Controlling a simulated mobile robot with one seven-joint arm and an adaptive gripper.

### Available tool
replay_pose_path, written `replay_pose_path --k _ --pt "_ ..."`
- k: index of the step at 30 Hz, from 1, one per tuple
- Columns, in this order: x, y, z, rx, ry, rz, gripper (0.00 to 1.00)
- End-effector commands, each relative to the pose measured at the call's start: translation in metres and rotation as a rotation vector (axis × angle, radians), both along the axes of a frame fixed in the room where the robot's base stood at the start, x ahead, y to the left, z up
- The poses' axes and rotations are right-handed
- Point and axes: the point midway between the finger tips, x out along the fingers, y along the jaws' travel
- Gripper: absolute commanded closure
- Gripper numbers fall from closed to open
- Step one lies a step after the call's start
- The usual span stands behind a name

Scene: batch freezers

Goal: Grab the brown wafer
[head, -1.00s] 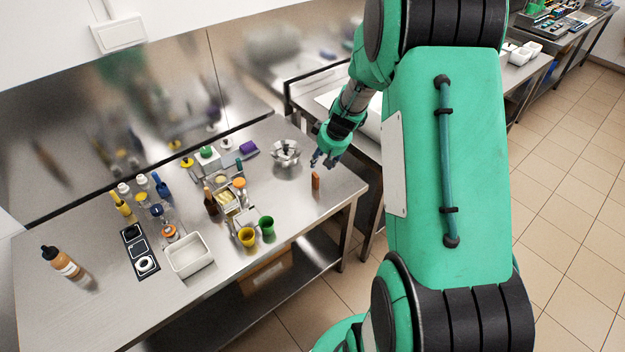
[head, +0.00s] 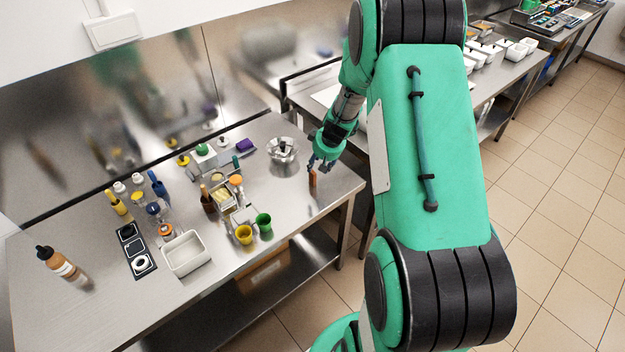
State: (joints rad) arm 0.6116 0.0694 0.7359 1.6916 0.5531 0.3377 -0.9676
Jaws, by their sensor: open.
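The brown wafer (head: 313,184) is a small upright orange-brown piece on the steel table (head: 290,215), near its right end. My gripper (head: 317,166) is open and comes down from above, right at the top of the wafer. The fingertips overlap the wafer's upper end in the picture. I cannot tell whether they touch it or stand on both sides of it.
A round metal pot (head: 283,150) stands just left of my gripper. A green cup (head: 264,222) and a yellow cup (head: 244,235) stand to the left front. Bottles and a white tray (head: 187,254) are farther left. The table around the wafer is clear.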

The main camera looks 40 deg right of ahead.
Motion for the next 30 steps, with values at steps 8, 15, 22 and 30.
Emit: replay_pose_path --k 8,15,22,30 --pt "0.011 -0.001 -0.028 0.0 0.001 0.0 0.57" --pt "0.012 -0.001 -0.03 0.0 0.001 0.001 0.57" --pt "0.012 -0.001 -0.033 0.001 0.001 0.001 0.57" --pt "0.02 0.001 -0.059 0.002 0.003 0.002 0.57"
